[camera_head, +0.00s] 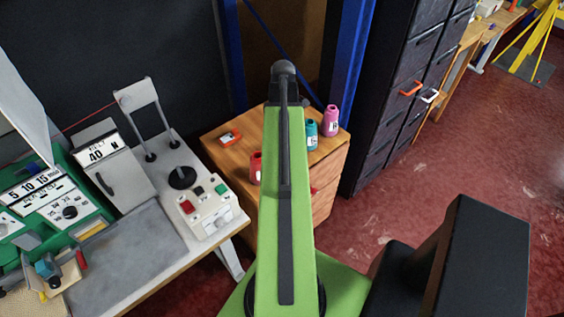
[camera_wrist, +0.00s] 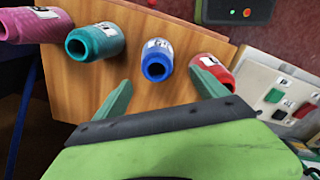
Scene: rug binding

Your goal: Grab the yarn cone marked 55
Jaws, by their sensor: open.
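Several yarn cones stand on a wooden cabinet top. Each bears a label, but I cannot read any number, so I cannot tell which is 55. My gripper (camera_wrist: 161,77) is open, its fingers spread either side of the blue-ended cone's line, with nothing between them. The head view shows the pink (camera_head: 331,121), teal (camera_head: 311,136) and red (camera_head: 256,168) cones; my arm hides the blue-ended one.
The cabinet (camera_head: 325,170) stands between a workbench with a control box (camera_head: 208,207) on the left and dark drawers (camera_head: 400,95) on the right. An orange-red device (camera_head: 231,138) lies on the cabinet's back left. Red floor is open at right.

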